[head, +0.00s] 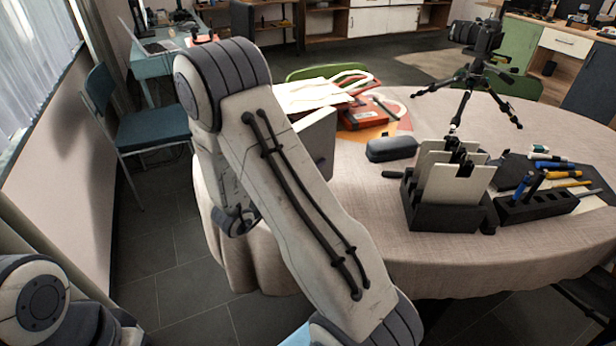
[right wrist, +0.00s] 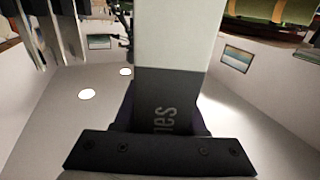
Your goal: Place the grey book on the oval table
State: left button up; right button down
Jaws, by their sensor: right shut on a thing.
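A grey book (head: 318,138) shows partly behind my right arm in the head view, near the left edge of the oval table. In the right wrist view the book (right wrist: 165,105) stands between the jaws, pale above with a darker lettered part below. My right gripper (right wrist: 165,65) is shut on it; the head view mostly hides this gripper behind the arm. The oval table (head: 420,240) has a pale cloth and fills the right side. I cannot tell whether the book touches the table. My left gripper is out of view.
On the table are a black holder with upright pale items (head: 445,215), a pen block (head: 535,205), a dark case (head: 391,148), a tripod with camera (head: 475,65), and red books and papers (head: 365,112). A blue chair (head: 150,125) stands left. Bare cloth shows at the front.

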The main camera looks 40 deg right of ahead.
jog(key=shift+w+a+f+b, duration=0.15)
jog(key=shift+f+b, duration=0.25)
jog(key=shift+f, duration=1.6)
jog(key=shift+f, duration=0.15)
jog(key=shift+c, duration=2.4)
grip_release()
jog(key=a, duration=0.4)
jog(key=s+a, duration=0.1)
jog(key=a, duration=0.3)
jog(key=s+a, duration=0.1)
jog(key=a, duration=0.3)
